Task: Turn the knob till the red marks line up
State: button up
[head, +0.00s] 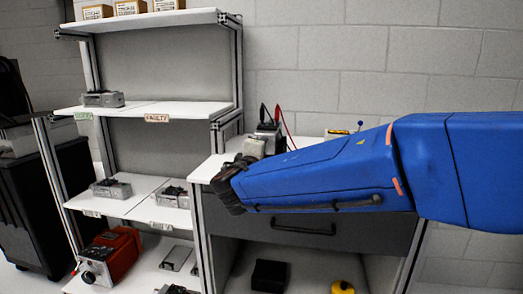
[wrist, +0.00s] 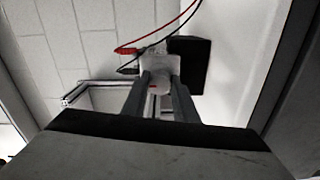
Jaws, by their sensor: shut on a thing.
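In the wrist view, the two dark fingers of my gripper (wrist: 161,80) stand on either side of a small pale piece and are shut on it. I take this piece to be the knob (wrist: 160,66). A small red mark (wrist: 152,87) shows low on it, between the fingers. A second red mark cannot be made out, so I cannot tell whether marks line up. In the head view, my blue arm reaches in from the right to the bench top and hides most of the gripper and the knob.
A black box (wrist: 188,66) is beside the knob, with red (wrist: 160,38) and black leads nearby. In the head view, shelves (head: 150,20) with grey devices stand left of the bench. A red unit (head: 110,258) sits low there. A dark drawer (head: 345,230) is below the bench top.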

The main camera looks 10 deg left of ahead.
jog(key=shift+f, duration=0.1)
jog(key=o, duration=1.1)
jog(key=shift+c, duration=0.2)
jog(key=shift+s, duration=0.15)
jog(key=s, duration=1.7)
